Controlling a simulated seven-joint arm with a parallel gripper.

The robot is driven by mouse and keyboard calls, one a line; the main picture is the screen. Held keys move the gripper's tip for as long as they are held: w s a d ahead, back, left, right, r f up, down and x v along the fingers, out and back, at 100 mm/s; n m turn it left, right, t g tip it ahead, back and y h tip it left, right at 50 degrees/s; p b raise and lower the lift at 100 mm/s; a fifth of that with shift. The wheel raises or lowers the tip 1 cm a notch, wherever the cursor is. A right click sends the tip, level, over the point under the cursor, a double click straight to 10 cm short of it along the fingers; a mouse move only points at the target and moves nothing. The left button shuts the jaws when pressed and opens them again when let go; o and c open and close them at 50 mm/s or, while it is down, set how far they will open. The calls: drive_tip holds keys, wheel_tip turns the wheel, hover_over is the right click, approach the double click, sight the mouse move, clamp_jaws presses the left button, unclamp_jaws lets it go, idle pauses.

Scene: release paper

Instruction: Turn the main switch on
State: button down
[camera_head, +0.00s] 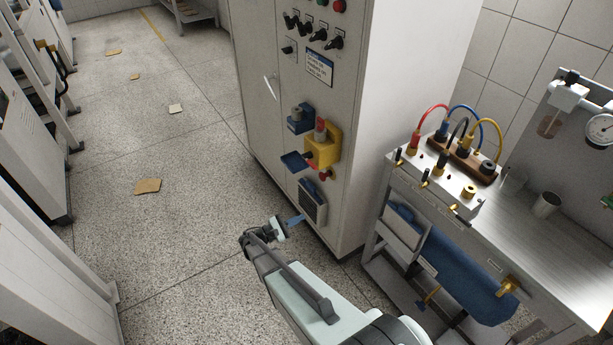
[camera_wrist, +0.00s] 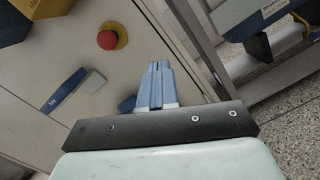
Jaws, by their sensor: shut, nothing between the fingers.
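A grey cabinet (camera_head: 345,75) stands in the middle of the head view. A yellow box (camera_head: 323,150) with a red part on top is mounted low on its front; this may be the main switch, but I cannot tell for sure. The yellow box is cut off at the top left of the wrist view (camera_wrist: 33,8). A red round button on a yellow ring (camera_wrist: 108,39) shows in the wrist view. My gripper (camera_head: 297,219) is in front of the cabinet's lower part, below the yellow box. Its blue fingers (camera_wrist: 155,85) are together and empty. I cannot tell whether they touch the panel.
A blue socket (camera_head: 299,117) and a grey box (camera_head: 312,203) are on the same panel. Black knobs (camera_head: 313,32) sit higher up. A metal bench (camera_head: 560,225) with cables and a cup (camera_head: 546,204) is close on the right. The floor at left is mostly open, with scattered paper pieces (camera_head: 147,186).

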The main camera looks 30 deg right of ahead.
drive_tip(key=shift+w+a+r+n+t+h, duration=0.8)
drive_tip(key=shift+w+a+r+n+h, duration=0.7)
drive_tip(key=shift+r+n+h, duration=2.3)
drive_tip(key=d+r+m+y, duration=0.1)
drive_tip(key=d+r, duration=0.8)
drive_tip(key=r, duration=0.1)
drive_tip(key=shift+s+r+y, duration=0.15)
drive_tip(key=shift+r+y, duration=0.15)
drive_tip(key=shift+r, duration=0.05)
drive_tip(key=shift+s+a+r+n+t, duration=0.15)
drive_tip(key=shift+n+t, duration=0.25)
drive_tip(key=shift+n, duration=0.2)
